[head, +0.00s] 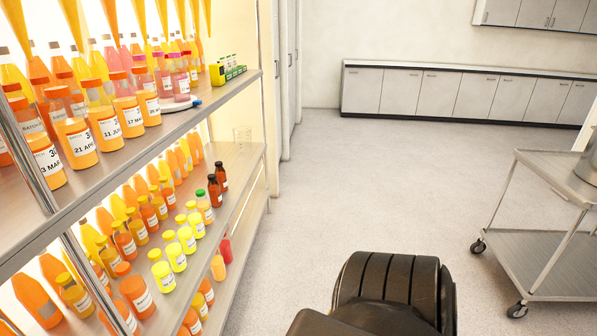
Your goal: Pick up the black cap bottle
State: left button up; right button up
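Two dark brown bottles with dark caps stand upright on the lower shelf (240,160), near its right end. The farther brown bottle (220,177) is behind the nearer brown bottle (214,191). Both caps look dark or black, and I cannot tell their exact shade at this size. Both have pale labels or bands that are too small to read. A green-capped bottle (204,207) stands just in front of them. Neither of my grippers shows in the head view. A black, ribbed part of mine fills the bottom centre.
The upper shelf (215,98) holds crowded orange and pink bottles and a small rack of vials (227,70). Yellow and orange bottles crowd the lower shelf. A metal cart (560,262) stands at the right. The floor (400,185) between is clear. Cabinets line the back wall.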

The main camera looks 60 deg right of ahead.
aim_at(215, 196)
jog(key=z, duration=1.35)
jog(key=k, duration=0.55)
jog(key=z, duration=1.1)
jog(key=i, duration=4.4)
jog(key=u, duration=1.65)
jog(key=i, duration=1)
jog(key=u, duration=1.05)
